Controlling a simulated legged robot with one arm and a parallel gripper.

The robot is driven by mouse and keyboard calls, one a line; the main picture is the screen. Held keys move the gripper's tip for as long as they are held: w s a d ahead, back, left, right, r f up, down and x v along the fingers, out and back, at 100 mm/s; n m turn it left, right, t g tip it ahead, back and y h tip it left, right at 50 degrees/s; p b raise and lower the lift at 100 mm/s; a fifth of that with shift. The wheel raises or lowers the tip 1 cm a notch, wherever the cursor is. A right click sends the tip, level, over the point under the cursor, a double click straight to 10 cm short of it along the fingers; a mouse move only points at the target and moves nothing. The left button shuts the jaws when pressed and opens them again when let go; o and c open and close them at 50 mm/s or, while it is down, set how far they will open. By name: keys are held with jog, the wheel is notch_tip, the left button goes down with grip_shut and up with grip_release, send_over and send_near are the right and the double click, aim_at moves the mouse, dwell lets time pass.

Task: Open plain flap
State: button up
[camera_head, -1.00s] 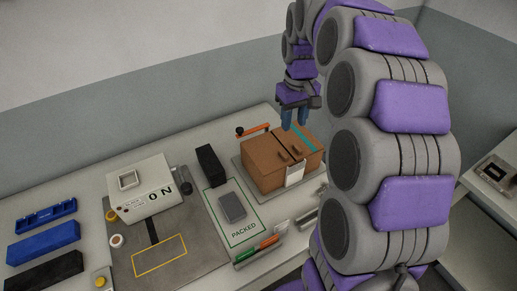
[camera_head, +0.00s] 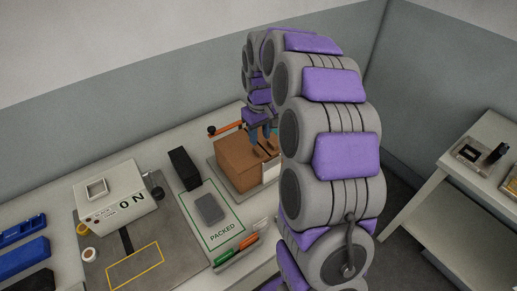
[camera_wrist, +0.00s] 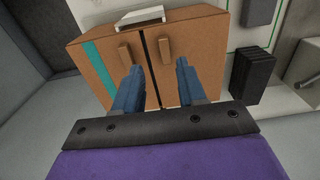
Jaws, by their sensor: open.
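The brown cardboard box (camera_head: 238,162) has two top flaps. In the wrist view the plain flap (camera_wrist: 198,42) lies right of the dark seam and the flap with a teal stripe (camera_wrist: 100,60) lies left of it. Each has a small tan handle: the plain flap's handle (camera_wrist: 165,50) and the striped flap's handle (camera_wrist: 124,53). My gripper (camera_wrist: 158,66) is open and empty, its blue fingers over the box top. In the wrist view the plain handle shows between and just beyond the fingertips; contact cannot be told. In the head view my gripper (camera_head: 264,137) is low over the box and my arm hides its right side.
A white label (camera_wrist: 140,18) sits on the box's front.

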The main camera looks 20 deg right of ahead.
aim_at(257, 150)
jog(key=f, duration=0.3)
jog(key=a+f+b, duration=0.1)
jog(key=f, duration=0.1)
jog(key=shift+a+f, duration=0.25)
jog(key=shift+f, duration=0.05)
jog(key=shift+d, duration=0.6)
jog(key=shift+c, duration=0.8)
jog(key=shift+d, duration=0.1)
jog(key=shift+c, duration=0.7)
jog(key=shift+a, duration=0.35)
grip_shut()
